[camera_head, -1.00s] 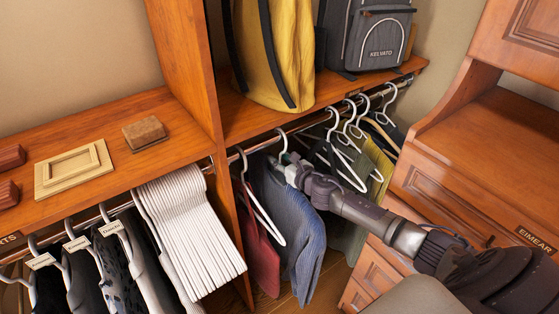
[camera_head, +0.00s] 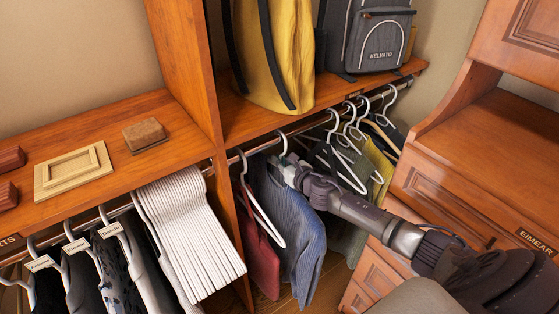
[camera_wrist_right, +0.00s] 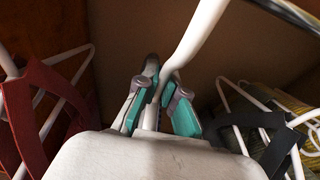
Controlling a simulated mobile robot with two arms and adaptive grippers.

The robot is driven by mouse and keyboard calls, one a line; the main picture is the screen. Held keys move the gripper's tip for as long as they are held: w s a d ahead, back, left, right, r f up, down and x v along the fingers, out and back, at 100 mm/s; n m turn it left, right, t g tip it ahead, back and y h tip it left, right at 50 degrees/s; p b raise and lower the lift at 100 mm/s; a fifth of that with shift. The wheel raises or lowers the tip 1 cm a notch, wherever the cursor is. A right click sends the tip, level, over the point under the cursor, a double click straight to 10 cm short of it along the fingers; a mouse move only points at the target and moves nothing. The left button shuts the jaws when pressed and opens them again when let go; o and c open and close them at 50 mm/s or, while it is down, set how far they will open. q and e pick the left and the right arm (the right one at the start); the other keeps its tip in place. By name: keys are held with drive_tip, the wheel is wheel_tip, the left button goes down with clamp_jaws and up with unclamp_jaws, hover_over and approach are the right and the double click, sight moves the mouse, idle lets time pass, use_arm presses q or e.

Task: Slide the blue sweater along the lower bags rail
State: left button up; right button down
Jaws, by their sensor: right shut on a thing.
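The blue sweater (camera_head: 303,232) hangs on a white hanger (camera_head: 283,143) from the lower metal rail (camera_head: 312,124), under the shelf with the bags. My right gripper (camera_head: 287,174) is shut on the hanger's neck, just below the hook and above the sweater. In the right wrist view the fingers (camera_wrist_right: 165,92) close around the white hanger's neck (camera_wrist_right: 197,38). A dark red garment (camera_head: 262,262) hangs close on the left of the sweater. My left gripper is not in view.
To the right on the rail hang several garments, including a dark one (camera_head: 322,155) and a yellow-green one (camera_head: 379,163). A wooden divider (camera_head: 190,65) bounds the rail's left end. A yellow bag (camera_head: 278,50) and grey backpack (camera_head: 378,38) stand above. Wooden drawers (camera_head: 440,190) stand at right.

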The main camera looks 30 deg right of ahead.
drive_tip(key=shift+r, duration=0.3)
drive_tip(key=a+p, duration=0.2)
drive_tip(key=a, duration=0.4)
drive_tip(key=shift+s, duration=0.2)
idle(0.3)
idle(0.3)
drive_tip(key=shift+f, duration=0.15)
idle(0.3)
drive_tip(key=c, duration=1.2)
unclamp_jaws()
